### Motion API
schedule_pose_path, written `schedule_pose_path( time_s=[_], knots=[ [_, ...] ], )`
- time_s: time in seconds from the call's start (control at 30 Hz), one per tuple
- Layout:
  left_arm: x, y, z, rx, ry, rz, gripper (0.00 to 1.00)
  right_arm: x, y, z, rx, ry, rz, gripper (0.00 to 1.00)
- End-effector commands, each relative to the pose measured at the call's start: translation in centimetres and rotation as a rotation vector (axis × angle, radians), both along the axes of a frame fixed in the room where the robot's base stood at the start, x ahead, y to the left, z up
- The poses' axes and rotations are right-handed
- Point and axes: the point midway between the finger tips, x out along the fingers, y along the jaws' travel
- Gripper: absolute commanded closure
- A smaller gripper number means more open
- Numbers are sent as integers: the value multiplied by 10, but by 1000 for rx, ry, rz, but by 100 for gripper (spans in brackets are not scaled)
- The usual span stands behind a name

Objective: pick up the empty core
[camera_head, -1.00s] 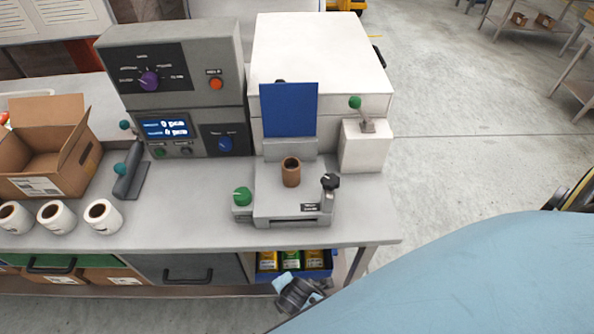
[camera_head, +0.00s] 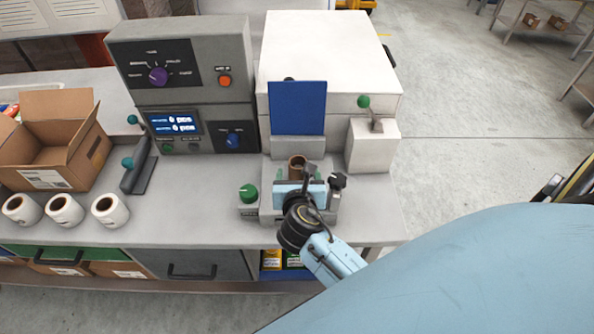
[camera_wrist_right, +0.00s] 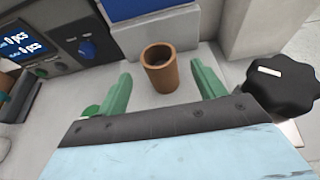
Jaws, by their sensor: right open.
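The empty core (camera_head: 296,166) is a short brown hollow tube standing upright on the grey plate of the weigher. In the right wrist view the core (camera_wrist_right: 160,67) stands just beyond and between the fingertips, with clear space on both sides. My right gripper (camera_head: 297,178) is open in front of the core and hides its lower part in the head view. Its two green fingers (camera_wrist_right: 162,82) show apart and empty in the right wrist view. My left gripper is not in either view.
A black knob (camera_wrist_right: 283,85) stands close to the right finger. A green knob (camera_head: 248,193) is left of the gripper, and a blue panel (camera_head: 298,108) rises behind the core. White label rolls (camera_head: 110,210) and an open cardboard box (camera_head: 45,178) lie farther left.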

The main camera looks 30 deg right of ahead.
Motion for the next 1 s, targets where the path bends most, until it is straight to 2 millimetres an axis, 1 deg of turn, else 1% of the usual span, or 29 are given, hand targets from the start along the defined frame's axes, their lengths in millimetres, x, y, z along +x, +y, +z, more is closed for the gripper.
schedule_pose_path(
  time_s=[0.03, 0.1, 0.27, 0.37, 0.5, 0.6, 0.7, 0.9, 1.0],
  knots=[
    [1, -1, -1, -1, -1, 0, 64, 7, -4, -4, -1, 0, 0, 31],
    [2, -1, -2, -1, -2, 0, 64, 13, -7, -6, -1, -1, 1, 31],
    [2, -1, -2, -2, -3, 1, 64, 20, -12, -11, 1, 0, 0, 31],
    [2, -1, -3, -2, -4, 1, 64, 29, -18, -16, 1, 0, 0, 31],
    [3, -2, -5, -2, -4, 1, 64, 46, -28, -25, 2, 0, -1, 31],
    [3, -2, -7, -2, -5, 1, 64, 55, -34, -29, 2, 0, -1, 31],
    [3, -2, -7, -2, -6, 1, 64, 58, -36, -31, 2, 1, 0, 31],
    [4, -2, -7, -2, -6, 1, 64, 58, -36, -31, 3, 1, 0, 31],
    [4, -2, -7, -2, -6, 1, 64, 58, -36, -31, 3, 1, 0, 44]
  ],
)
